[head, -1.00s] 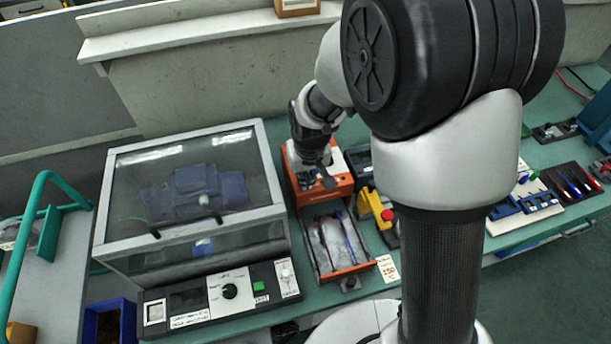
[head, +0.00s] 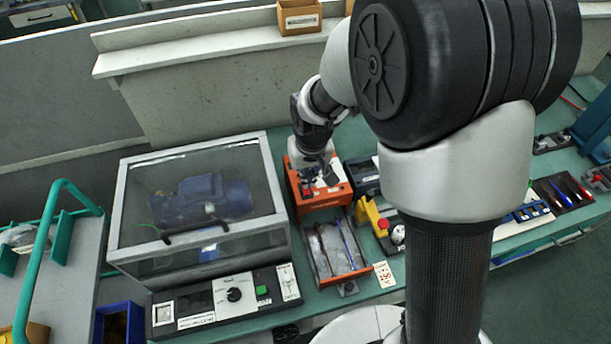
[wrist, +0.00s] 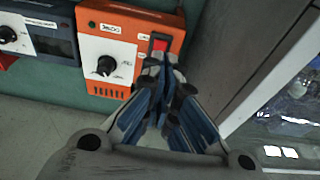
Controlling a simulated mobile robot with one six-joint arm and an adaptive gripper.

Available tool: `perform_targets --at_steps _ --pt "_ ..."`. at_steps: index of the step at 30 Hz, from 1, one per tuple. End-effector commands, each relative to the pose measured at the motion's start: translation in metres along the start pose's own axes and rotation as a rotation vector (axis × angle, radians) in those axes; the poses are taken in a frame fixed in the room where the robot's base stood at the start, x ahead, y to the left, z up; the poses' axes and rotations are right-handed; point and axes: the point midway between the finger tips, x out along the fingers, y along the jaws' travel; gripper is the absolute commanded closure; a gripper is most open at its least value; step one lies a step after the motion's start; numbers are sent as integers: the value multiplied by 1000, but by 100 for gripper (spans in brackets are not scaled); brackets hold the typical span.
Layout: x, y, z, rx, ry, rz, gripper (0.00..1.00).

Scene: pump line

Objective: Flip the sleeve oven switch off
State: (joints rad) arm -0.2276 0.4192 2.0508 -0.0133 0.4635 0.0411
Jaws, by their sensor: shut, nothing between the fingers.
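The sleeve oven (head: 336,195) is an orange box with a pale top panel, on the green bench right of the glass-lidded case. In the wrist view its front panel (wrist: 108,55) shows a black dial (wrist: 106,66) and a red rocker switch (wrist: 159,42) in a dark frame at its right. My gripper (wrist: 168,66) is shut and empty, its blue-padded fingers together just below the switch in the picture. The fingers cover the switch's lower part; I cannot tell whether they touch it or which way it is set. In the head view my gripper (head: 322,172) is over the oven.
The glass-lidded case (head: 200,250) stands close at the left. An open tray (head: 338,250) with thin rods sits in front of the oven. A dark-blue unit with a dial (wrist: 40,38) stands beside it. A yellow block with a red button (head: 374,216) stands at the right.

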Motion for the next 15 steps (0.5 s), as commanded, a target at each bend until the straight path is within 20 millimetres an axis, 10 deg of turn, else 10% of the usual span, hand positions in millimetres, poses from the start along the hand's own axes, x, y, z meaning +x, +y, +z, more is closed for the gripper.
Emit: perform_targets --at_steps 15 --pt "-76 0 32 -1 -1 0 100"
